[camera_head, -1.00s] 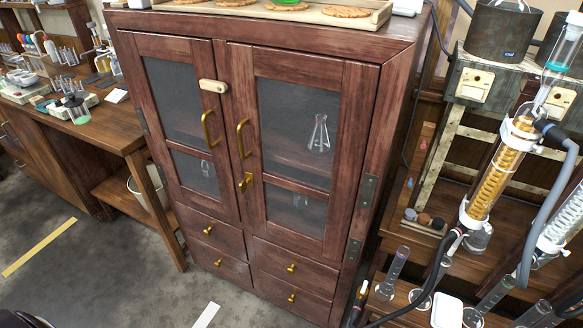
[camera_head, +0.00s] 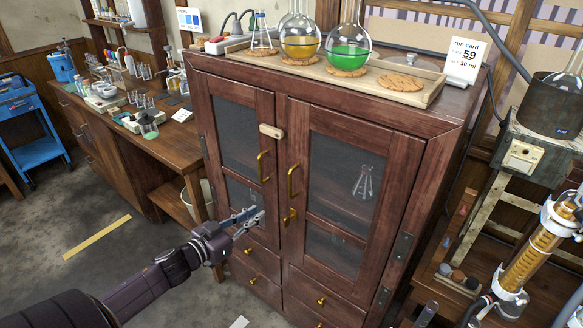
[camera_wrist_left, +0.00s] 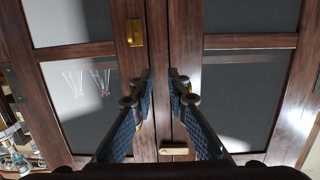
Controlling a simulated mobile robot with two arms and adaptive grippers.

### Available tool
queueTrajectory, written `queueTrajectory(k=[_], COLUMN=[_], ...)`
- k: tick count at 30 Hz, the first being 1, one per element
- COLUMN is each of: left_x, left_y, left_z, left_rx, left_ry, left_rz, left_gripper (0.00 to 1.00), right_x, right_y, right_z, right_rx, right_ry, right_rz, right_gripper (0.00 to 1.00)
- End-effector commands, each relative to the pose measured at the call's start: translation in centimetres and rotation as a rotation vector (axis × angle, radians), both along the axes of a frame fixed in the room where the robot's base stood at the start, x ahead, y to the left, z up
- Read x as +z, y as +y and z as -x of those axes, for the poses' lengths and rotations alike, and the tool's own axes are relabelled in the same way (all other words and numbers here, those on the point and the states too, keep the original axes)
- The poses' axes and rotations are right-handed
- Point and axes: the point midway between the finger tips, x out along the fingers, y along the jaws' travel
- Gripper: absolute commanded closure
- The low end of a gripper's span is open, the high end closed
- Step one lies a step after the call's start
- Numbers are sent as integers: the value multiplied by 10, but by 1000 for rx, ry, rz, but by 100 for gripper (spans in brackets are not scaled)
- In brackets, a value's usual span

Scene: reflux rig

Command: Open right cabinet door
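The wooden cabinet has two glazed doors, both shut. The right door (camera_head: 329,228) has a curved brass handle (camera_head: 291,183) and a small brass fitting (camera_head: 290,216) below it on its left edge. The left door (camera_head: 207,130) has its own brass handle (camera_head: 261,166). My left gripper (camera_head: 256,213) is in front of the left door's lower part, apart from the right handle. In the wrist view its fingers (camera_wrist_left: 161,78) are apart with nothing between them. My right gripper is out of view.
Flasks with yellow (camera_head: 300,46) and green (camera_head: 347,54) liquid stand on a tray on the cabinet top. A glass flask (camera_head: 363,182) shows behind the right door's glass. A reflux rig (camera_head: 537,243) stands to the right. A bench (camera_head: 172,153) is to the left, with open floor in front.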

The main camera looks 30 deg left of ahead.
Motion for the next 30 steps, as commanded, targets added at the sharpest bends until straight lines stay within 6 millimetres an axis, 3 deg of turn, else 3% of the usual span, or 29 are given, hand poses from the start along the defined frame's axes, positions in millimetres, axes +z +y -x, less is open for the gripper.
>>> queueTrajectory(k=[1,3,7,14,30], left_x=[39,74,107,113,112], left_y=[-12,-27,-43,-49,-65], left_z=[-5,-9,-11,-24,-81], left_rx=[-47,-100,-155,-163,-161], left_ry=[-43,-87,-128,-137,-135], left_rz=[3,16,29,34,34], left_gripper=[85,85,85,85,85], right_x=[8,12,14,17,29], right_y=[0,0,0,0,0], right_z=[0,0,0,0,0], right_rx=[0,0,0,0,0], right_ry=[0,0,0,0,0], right_rz=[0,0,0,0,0], right_gripper=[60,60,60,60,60])
